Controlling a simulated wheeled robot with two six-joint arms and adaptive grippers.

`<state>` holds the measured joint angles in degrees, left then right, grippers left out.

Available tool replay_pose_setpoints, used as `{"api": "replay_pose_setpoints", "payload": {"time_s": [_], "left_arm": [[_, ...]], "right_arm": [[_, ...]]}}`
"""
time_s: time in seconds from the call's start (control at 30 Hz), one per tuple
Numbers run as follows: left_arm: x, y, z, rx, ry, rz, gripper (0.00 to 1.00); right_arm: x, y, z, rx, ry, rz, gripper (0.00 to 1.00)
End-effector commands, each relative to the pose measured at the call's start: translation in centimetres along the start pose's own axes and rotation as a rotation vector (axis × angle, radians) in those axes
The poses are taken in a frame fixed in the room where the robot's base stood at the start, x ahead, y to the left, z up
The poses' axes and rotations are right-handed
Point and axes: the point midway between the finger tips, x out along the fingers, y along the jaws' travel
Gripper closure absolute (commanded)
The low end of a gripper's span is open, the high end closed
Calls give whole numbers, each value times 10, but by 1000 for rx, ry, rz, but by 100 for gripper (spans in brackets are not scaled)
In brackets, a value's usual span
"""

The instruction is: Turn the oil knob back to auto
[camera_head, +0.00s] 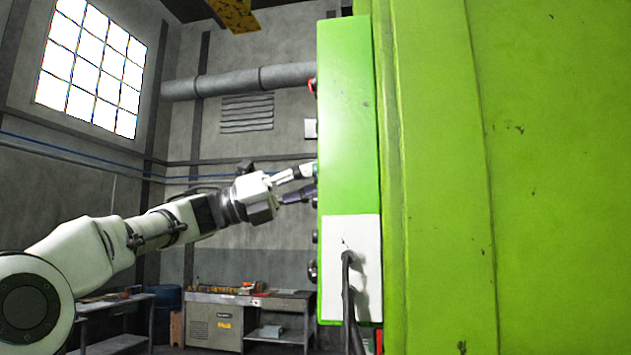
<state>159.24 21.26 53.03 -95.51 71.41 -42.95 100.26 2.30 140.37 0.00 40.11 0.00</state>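My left gripper (308,182) reaches in from the left to the left edge of a tall green control box (347,115). Its two fingers are spread apart, one above the other, and point at the box's front face, which I see only edge-on. Several small dark knobs or buttons (313,271) stick out from that face below the gripper. A small green part (315,169) shows at the upper fingertip. I cannot tell which part is the oil knob, its setting, or whether the fingers touch it. My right gripper is not in view.
The large green press body (510,180) fills the right side. A black cable (348,300) hangs from a white plate (337,237) on the box's side. A workbench (245,305) and a blue barrel (167,312) stand behind. The space left of the box is open.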

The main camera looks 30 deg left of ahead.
Motion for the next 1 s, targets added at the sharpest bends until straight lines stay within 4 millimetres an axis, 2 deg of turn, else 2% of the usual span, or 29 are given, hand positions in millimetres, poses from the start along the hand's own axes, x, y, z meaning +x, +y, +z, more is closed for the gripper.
{"api": "replay_pose_setpoints", "payload": {"time_s": [0.23,0.33,0.47,0.7,0.83,1.0], "left_arm": [[-1,1,-1,-1,2,1,67],[-10,1,0,-1,0,0,67],[-37,0,0,-2,-1,-1,67],[-99,1,1,-2,-3,-2,67],[-118,1,1,-1,-2,-1,67],[-124,2,0,-1,0,0,67]], "right_arm": [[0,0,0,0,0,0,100],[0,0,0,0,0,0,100],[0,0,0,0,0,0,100],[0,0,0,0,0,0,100],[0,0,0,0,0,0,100],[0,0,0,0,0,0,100]]}}
